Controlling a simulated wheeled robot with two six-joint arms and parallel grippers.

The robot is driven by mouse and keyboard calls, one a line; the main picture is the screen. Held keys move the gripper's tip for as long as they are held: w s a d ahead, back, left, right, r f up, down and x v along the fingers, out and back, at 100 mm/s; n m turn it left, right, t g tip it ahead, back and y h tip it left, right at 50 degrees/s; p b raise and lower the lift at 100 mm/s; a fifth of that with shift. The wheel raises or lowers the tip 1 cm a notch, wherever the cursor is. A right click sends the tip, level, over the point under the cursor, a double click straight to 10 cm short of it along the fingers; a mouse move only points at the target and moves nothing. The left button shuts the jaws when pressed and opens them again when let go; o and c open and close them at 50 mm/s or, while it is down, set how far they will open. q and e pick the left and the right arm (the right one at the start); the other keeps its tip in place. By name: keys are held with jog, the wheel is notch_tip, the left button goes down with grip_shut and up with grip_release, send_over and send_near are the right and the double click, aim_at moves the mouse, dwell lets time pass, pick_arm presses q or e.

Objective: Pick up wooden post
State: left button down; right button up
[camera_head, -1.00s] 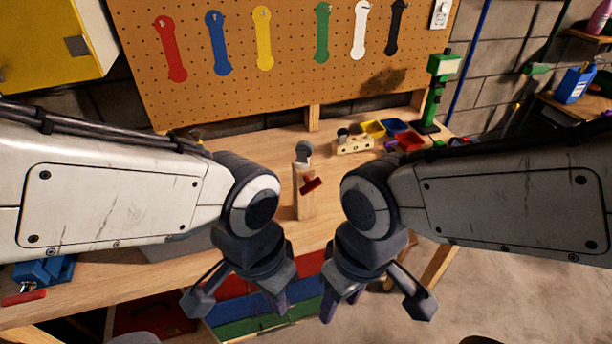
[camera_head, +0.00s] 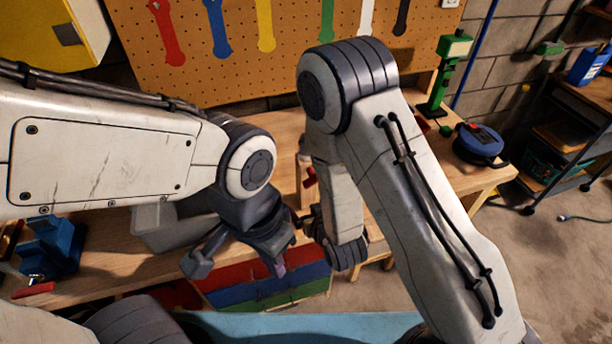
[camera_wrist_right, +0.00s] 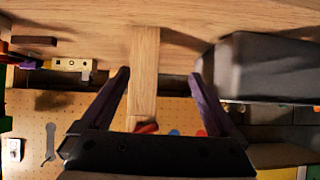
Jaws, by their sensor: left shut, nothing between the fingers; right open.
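The wooden post (camera_wrist_right: 144,75) stands out from the bench in the right wrist view, a pale squared timber between my right gripper's (camera_wrist_right: 160,76) two open fingers, nearer the left one. I cannot tell whether the fingers reach around it or are still short of it. A red piece (camera_wrist_right: 146,127) shows at its end. In the head view my right arm hides most of the post; its red handle (camera_head: 310,176) shows beside the arm. My right gripper (camera_head: 308,220) is partly hidden there. My left gripper (camera_head: 277,268) is shut and empty, lower and nearer me.
The wooden bench (camera_head: 270,125) backs onto a pegboard (camera_head: 290,60) with coloured tools. A grey bin (camera_head: 160,225) and a blue vise (camera_head: 52,245) are left. A green device (camera_head: 440,75) and a blue round object (camera_head: 480,142) are right. Colored panels (camera_head: 265,285) lie below the front edge.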

aim_at(309, 193)
jog(key=shift+s+d+f+t, duration=0.1)
jog(key=shift+d+f+t, duration=0.05)
jog(key=shift+d+t, duration=0.35)
jog(key=shift+d+f+t, duration=0.15)
jog(key=shift+d+t, duration=0.3)
jog(key=shift+t, duration=0.05)
jog(key=b+x, duration=0.5)
jog(key=b, duration=0.4)
jog(key=shift+b, duration=0.55)
jog(key=shift+w+r+p, duration=0.2)
jog(key=shift+w+p, duration=0.2)
jog(key=shift+w, duration=0.15)
jog(key=x, duration=0.1)
jog(key=p+x, duration=0.1)
jog(key=x, duration=0.1)
jog(key=shift+w+r+p, duration=0.15)
jog(key=shift+w+p, duration=0.15)
jog(key=shift+w, duration=0.1)
jog(key=shift+w+a+f, duration=0.15)
jog(key=shift+w+f, duration=0.1)
jog(key=shift+w, duration=0.15)
jog(key=c, duration=1.5)
grip_shut()
